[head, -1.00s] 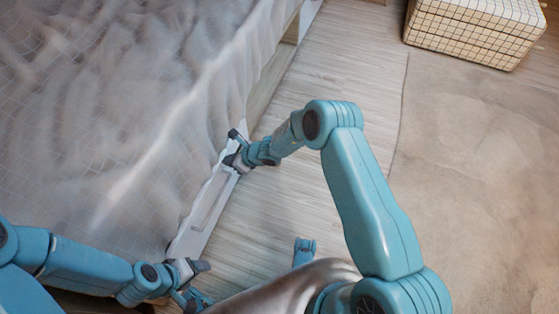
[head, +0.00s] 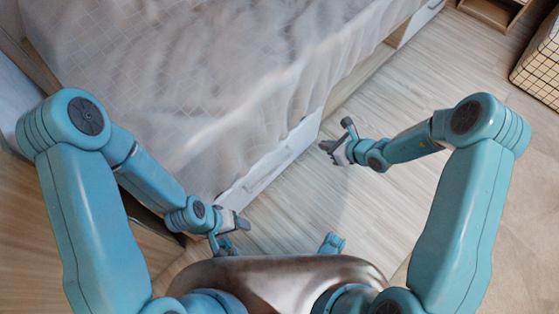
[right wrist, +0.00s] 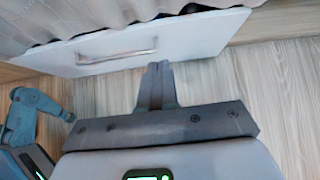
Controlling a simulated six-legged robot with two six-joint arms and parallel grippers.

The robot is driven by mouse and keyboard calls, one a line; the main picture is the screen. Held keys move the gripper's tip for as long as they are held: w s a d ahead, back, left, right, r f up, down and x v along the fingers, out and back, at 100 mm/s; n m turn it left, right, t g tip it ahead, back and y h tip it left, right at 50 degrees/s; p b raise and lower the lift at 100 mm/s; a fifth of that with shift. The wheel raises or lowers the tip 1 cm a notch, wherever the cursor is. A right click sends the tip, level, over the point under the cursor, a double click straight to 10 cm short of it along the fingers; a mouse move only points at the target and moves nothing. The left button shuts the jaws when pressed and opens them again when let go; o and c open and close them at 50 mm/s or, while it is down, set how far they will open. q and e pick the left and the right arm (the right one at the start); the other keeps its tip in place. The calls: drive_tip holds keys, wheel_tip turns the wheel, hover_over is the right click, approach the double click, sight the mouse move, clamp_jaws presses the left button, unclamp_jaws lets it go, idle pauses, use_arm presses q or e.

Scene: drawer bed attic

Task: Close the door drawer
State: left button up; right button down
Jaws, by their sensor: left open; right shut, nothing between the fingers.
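The drawer is low in the bed's side, under the hanging blanket. Its white front (head: 268,166) shows in the head view, and it also shows with a metal bar handle in the right wrist view (right wrist: 190,40). The front seems to stand out a little from the bed side; the blanket hides most of its top edge. My right gripper (head: 338,136) is shut and empty, in front of the far part of the drawer front; its fingers show together in the right wrist view (right wrist: 158,78), just short of the front. My left gripper (head: 232,232) is open and empty by the near end.
The bed (head: 230,75) with its pale blanket fills the upper left. Bare wooden floor (head: 380,105) lies right of the drawer. A checked box (head: 542,65) and a wooden shelf unit (head: 492,12) stand at the upper right.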

drive_tip(key=s+a+f+n+p, duration=0.2)
drive_tip(key=s+a+n+p, duration=0.45)
drive_tip(key=n, duration=0.25)
drive_tip(key=s+a+f+n+p, duration=0.3)
drive_tip(key=s+a+n+p, duration=0.35)
drive_tip(key=a+n, duration=0.2)
drive_tip(key=b+x, duration=0.2)
drive_tip(key=x, duration=0.2)
drive_tip(key=r+b+x, duration=0.1)
drive_tip(key=x, duration=0.3)
drive_tip(key=w+a+b+x, duration=0.1)
drive_tip(key=b+x, duration=0.1)
drive_tip(key=x, duration=0.2)
drive_tip(key=shift+w+a+r+b, duration=0.1)
drive_tip(key=shift+w+r+b, duration=0.05)
drive_tip(key=shift+b, duration=0.2)
